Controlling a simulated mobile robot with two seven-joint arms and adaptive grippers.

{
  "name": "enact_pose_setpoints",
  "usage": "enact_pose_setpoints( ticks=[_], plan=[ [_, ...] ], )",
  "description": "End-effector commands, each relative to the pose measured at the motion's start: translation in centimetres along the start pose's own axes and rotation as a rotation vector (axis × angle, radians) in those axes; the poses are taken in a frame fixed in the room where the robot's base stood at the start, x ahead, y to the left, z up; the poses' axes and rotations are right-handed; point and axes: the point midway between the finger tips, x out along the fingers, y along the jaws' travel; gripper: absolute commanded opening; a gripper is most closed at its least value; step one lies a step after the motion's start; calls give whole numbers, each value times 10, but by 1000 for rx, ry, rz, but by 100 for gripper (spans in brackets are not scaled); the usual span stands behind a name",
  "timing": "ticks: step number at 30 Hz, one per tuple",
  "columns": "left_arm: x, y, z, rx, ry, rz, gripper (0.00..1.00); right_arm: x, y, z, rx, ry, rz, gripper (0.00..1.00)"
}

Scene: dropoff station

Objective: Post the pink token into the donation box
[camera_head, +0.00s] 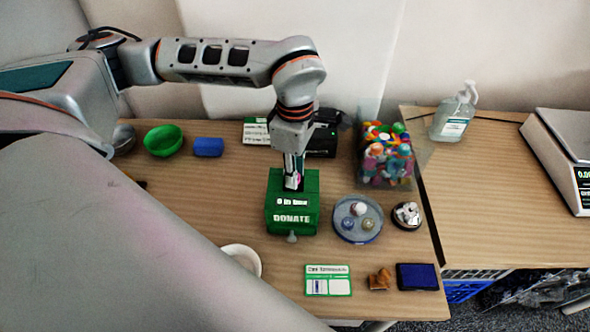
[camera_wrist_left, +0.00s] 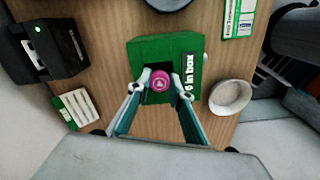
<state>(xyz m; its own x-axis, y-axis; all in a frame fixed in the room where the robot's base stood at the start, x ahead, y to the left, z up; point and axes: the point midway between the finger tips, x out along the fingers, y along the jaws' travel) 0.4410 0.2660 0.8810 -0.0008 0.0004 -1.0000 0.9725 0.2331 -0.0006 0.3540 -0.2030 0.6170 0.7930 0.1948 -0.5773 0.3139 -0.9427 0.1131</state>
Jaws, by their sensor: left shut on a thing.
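The green donation box (camera_head: 292,218), marked DONATE, stands on the table in the middle of the head view. It also shows in the left wrist view (camera_wrist_left: 146,50). My left gripper (camera_head: 293,183) points down over the top of the box. In the left wrist view its two fingers (camera_wrist_left: 160,82) are shut on the round pink token (camera_wrist_left: 161,80). The token appears just above or at the top of the box; I cannot tell whether it touches. My right gripper is not in view.
A blue round tray (camera_head: 339,229) with small items stands right of the box, beside a bell (camera_head: 407,215). A clear bin of colourful toys (camera_head: 372,175) is behind. A white bowl (camera_head: 243,257) stands front left. A card (camera_head: 328,281) lies in front.

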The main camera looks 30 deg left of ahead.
Motion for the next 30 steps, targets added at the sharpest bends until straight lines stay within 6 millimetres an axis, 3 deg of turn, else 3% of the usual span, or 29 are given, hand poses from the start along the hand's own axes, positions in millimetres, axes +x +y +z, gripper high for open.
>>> enact_pose_setpoints(
  ticks=[8, 9, 10, 11, 30],
  plan=[
    [2, 0, 0, 0, 0, 0, 13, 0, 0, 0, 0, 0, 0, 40],
    [2, 0, 0, 0, 0, 0, 31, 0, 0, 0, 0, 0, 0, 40],
    [2, 0, 0, 0, 0, 0, 38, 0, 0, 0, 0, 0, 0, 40],
    [2, 0, 0, 0, 0, 0, 40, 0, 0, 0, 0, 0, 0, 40],
    [1, 0, 0, 0, 0, 0, 40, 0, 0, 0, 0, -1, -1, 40]
  ],
)
